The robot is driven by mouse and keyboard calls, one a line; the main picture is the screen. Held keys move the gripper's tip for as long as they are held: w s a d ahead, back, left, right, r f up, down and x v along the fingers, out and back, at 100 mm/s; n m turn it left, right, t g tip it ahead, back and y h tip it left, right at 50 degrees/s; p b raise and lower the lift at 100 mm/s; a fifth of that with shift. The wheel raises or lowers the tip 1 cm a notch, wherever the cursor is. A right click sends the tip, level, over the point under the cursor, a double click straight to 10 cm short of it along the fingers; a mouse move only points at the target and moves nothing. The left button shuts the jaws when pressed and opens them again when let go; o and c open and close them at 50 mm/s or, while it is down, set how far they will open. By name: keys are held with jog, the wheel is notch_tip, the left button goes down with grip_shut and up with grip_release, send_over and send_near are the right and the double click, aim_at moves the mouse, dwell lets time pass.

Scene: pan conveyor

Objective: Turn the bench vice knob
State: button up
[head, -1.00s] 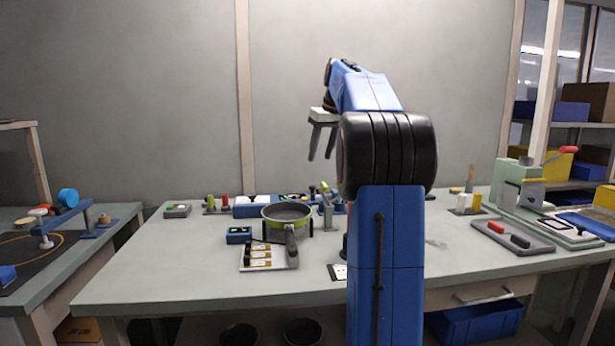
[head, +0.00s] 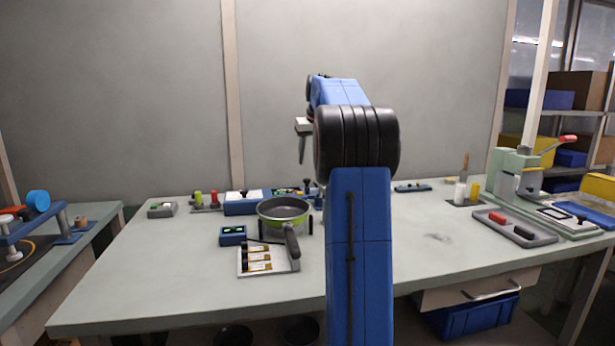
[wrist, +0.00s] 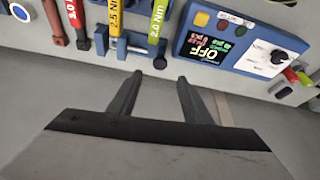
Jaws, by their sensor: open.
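A dark-topped upright piece (head: 307,186) stands at the back of the workbench (head: 190,290), right of the pan. My arm covers most of what is beside it. My gripper (head: 301,152) is raised well above the bench, fingers pointing down, seen nearly edge-on. In the wrist view my gripper (wrist: 160,77) is open, with nothing between its fingers.
A green pan (head: 283,210) stands left of my arm behind a tray (head: 292,267). The wrist view shows labelled tools (wrist: 115,20) and a blue control panel (wrist: 232,35) with a dial.

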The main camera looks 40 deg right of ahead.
aim_at(308, 180)
jog(key=x, duration=0.9)
jog(key=shift+s, duration=0.1)
jog(key=c, duration=1.1)
